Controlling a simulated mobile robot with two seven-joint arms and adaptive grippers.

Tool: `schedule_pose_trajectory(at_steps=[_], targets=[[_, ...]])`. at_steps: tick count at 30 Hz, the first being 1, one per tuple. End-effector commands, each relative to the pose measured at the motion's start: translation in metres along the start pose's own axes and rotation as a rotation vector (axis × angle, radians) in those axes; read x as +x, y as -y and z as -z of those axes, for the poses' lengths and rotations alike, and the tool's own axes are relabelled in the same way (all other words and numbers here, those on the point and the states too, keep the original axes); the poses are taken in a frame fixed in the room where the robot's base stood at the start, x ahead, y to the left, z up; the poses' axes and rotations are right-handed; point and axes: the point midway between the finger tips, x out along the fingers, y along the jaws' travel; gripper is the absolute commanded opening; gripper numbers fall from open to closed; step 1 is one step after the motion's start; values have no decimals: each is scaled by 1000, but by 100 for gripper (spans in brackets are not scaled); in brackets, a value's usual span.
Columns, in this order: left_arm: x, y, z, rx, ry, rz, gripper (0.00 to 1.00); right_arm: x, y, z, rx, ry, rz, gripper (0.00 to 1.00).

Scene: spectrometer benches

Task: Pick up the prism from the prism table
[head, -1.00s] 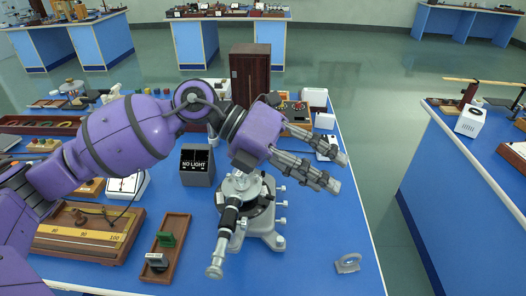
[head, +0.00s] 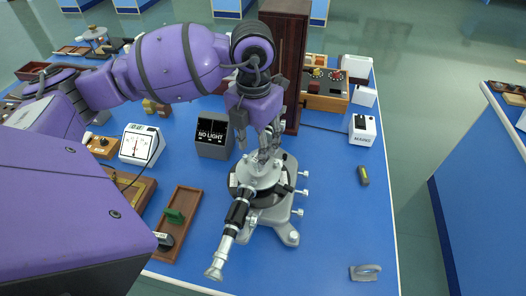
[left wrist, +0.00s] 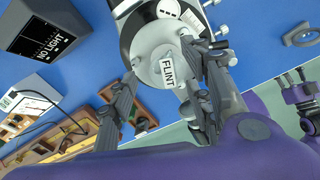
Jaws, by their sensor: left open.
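The prism (left wrist: 168,68), with a FLINT label on top, sits on the round grey prism table (left wrist: 148,40) in the left wrist view. In the head view the prism table (head: 252,178) tops the spectrometer, and I cannot make out the prism there behind the fingers. My left gripper (head: 266,152) points down just over the table, open. In the left wrist view its fingers (left wrist: 160,92) stand apart on both sides of the prism; contact is not clear. A purple and grey part at the right edge of that view looks like my right gripper (left wrist: 297,88); its jaws are unclear.
The telescope (head: 233,222) sticks out toward the front. A NO LIGHT box (head: 214,136) stands left behind the spectrometer, and a tall dark wooden cabinet (head: 283,60) behind it. A wooden tray (head: 180,205) lies left. The blue bench is mostly clear at right, with a metal piece (head: 365,272).

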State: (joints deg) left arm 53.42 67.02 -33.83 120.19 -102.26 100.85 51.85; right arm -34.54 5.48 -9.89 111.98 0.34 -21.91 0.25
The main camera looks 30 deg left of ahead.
Motion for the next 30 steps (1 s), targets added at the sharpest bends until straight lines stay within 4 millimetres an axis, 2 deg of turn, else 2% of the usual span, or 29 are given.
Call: schedule_pose_trajectory(at_steps=[1, 5, 9, 15, 25, 30], targets=[[5, 0, 2, -1, 2, 1, 46, 1, 2, 12, 1, -20, 4, 40], [24, 1, 2, -1, 1, 2, 46, 3, 8, 25, 5, -40, 13, 40], [32, 0, 2, 0, 2, 0, 46, 3, 10, 26, 12, -41, 14, 40], [32, 1, 2, 1, 3, 1, 45, 2, 11, 21, 17, -33, 12, 40], [32, 1, 2, 1, 3, 1, 2, 0, 7, 11, 12, -15, 7, 40], [31, 1, 2, 1, 3, 1, 2, 0, 4, 10, 3, -14, 6, 40]])
